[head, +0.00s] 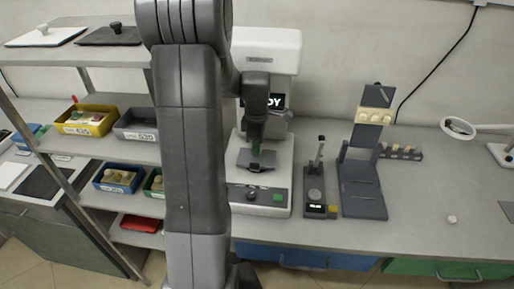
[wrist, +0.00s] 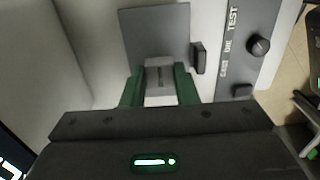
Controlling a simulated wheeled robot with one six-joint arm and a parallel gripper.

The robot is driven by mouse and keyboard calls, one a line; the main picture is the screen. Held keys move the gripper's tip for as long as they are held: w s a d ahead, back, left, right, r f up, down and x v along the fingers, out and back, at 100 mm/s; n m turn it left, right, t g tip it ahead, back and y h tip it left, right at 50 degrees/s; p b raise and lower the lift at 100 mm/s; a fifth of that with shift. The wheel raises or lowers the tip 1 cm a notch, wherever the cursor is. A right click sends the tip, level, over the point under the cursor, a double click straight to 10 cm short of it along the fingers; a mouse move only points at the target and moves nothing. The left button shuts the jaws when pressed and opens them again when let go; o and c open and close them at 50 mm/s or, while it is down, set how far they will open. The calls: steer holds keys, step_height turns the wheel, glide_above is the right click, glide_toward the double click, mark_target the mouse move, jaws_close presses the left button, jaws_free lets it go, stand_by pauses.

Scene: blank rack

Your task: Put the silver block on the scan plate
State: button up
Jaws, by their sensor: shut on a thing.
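My gripper (wrist: 158,88) has green fingers and is shut on the silver block (wrist: 159,74), a small grey metallic piece, in the wrist view. In the head view my gripper (head: 256,149) points down over the white machine, and the block is too small to make out there. A flat dark grey plate, apparently the scan plate (wrist: 158,28), lies on the machine just beyond and beneath the block. It also shows in the head view (head: 244,158). The block overlaps the plate's near edge in the wrist view. I cannot tell whether they touch.
The white machine (head: 268,48) rises behind my gripper, with a partly hidden screen. Its front has a knob (wrist: 259,44) and a green button (head: 278,198). A small dark device (head: 315,197) and a dark stand (head: 361,190) are to the right. Shelves with bins (head: 84,120) are left.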

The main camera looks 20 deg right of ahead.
steer(key=shift+f, duration=0.8)
steer(key=shift+w+d+f, duration=0.1)
steer(key=shift+w+f, duration=0.1)
steer(key=shift+f, duration=0.05)
steer(key=shift+f, duration=0.1)
steer(key=shift+f, duration=0.15)
steer(key=o, duration=1.1)
steer(key=shift+c, duration=0.2)
step_height(320, 180, up, 12)
steer(key=shift+r, duration=0.25)
